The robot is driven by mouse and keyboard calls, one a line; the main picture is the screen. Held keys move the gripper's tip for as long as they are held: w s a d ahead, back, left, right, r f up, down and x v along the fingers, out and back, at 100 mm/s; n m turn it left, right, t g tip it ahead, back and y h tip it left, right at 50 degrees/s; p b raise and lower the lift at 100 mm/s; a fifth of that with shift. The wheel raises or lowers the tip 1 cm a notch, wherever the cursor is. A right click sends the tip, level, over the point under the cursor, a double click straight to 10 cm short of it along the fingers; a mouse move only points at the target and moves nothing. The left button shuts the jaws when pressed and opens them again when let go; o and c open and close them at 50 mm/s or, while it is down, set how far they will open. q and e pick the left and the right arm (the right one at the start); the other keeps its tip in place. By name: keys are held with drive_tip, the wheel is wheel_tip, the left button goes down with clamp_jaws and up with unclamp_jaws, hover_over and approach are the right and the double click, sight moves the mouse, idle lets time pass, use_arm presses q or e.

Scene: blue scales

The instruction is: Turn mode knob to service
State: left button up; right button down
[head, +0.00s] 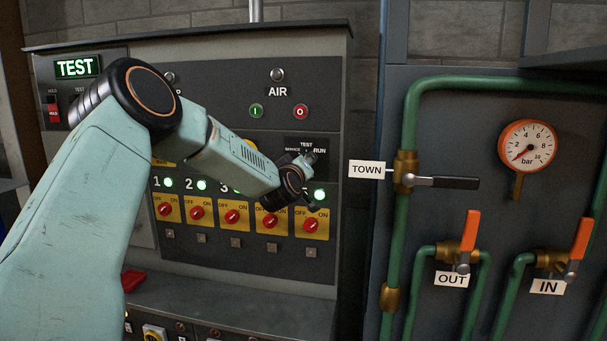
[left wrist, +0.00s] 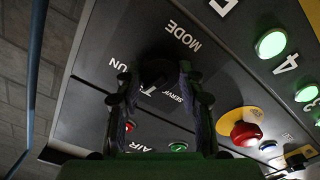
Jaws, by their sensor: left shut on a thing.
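The dark mode knob (left wrist: 156,70) sits on the grey panel in the left wrist view, between my fingers. The words MODE, RUN and SERVICE, and part of TEST, are printed around it. Its pointer is too dark to read. My left gripper (left wrist: 158,92) is shut on the knob, one finger on each side. In the head view my left gripper (head: 308,160) reaches the mode label plate (head: 306,144) and hides the knob. A lit green TEST sign (head: 77,67) shows at the panel's upper left. My right gripper is not in view.
Below the knob is a row of red OFF/ON switches (head: 232,216) with green lamps. Green and red AIR buttons (head: 278,111) sit above. A red mushroom button (left wrist: 245,133) is near the gripper. Green pipes (head: 411,130) with valve levers stand at right.

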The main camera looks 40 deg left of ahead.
use_arm(q)
drive_tip(key=n+b, duration=1.2)
drive_tip(key=shift+n+b, duration=0.3)
drive_tip(key=shift+n, duration=0.1)
idle(0.4)
drive_tip(key=o, duration=1.2)
drive_tip(key=v, duration=0.7)
drive_tip(key=shift+s+d, duration=0.1)
drive_tip(key=shift+s, duration=0.15)
